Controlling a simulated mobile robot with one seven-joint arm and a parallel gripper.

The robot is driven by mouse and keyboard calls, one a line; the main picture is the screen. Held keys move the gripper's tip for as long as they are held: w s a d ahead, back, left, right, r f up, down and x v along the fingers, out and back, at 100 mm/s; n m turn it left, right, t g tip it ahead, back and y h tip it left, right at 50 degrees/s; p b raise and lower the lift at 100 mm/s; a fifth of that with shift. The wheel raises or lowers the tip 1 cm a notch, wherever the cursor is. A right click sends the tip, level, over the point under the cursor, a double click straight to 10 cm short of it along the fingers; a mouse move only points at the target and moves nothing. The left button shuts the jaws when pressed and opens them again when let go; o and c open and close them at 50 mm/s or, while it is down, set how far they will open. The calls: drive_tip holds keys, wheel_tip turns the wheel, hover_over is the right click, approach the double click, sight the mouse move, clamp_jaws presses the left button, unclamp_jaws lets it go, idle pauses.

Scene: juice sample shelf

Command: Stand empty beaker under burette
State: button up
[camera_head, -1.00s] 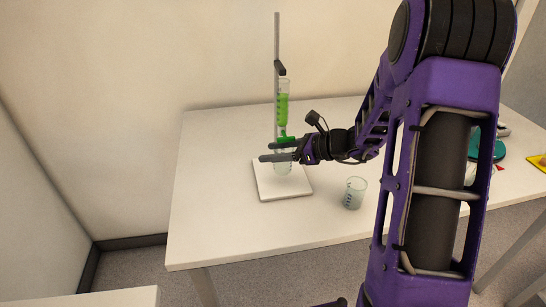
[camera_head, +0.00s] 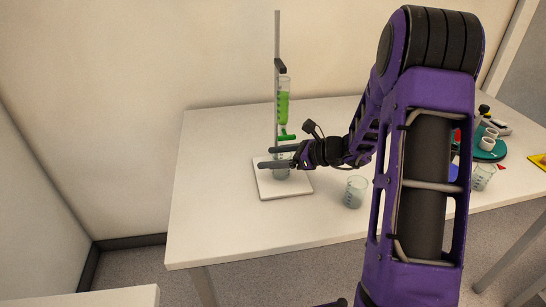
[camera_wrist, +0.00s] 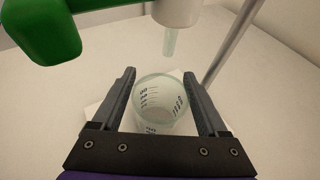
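A clear, empty-looking beaker (camera_wrist: 160,100) with printed marks is between the fingers of my gripper (camera_wrist: 160,85), which touch its two sides. In the head view my gripper (camera_head: 282,157) holds this beaker (camera_head: 281,173) upright at the white stand base (camera_head: 302,190). Whether its bottom touches the base is hard to tell. The burette (camera_head: 283,108), with green liquid and a green tap (camera_head: 285,137), hangs on the stand rod above the beaker. In the wrist view the burette tip (camera_wrist: 170,45) shows just beyond the beaker's rim.
A second beaker (camera_head: 355,192) stands on the white table (camera_head: 235,230) to the right of the stand base. Another beaker (camera_head: 483,177) and a teal round piece with white cups (camera_head: 487,152) are at the right. The table's left part is clear.

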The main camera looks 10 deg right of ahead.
drive_tip(key=shift+o, duration=0.6)
drive_tip(key=shift+r, duration=0.25)
drive_tip(key=v, duration=1.2)
drive_tip(key=shift+p, duration=0.4)
drive_tip(key=shift+f, duration=0.1)
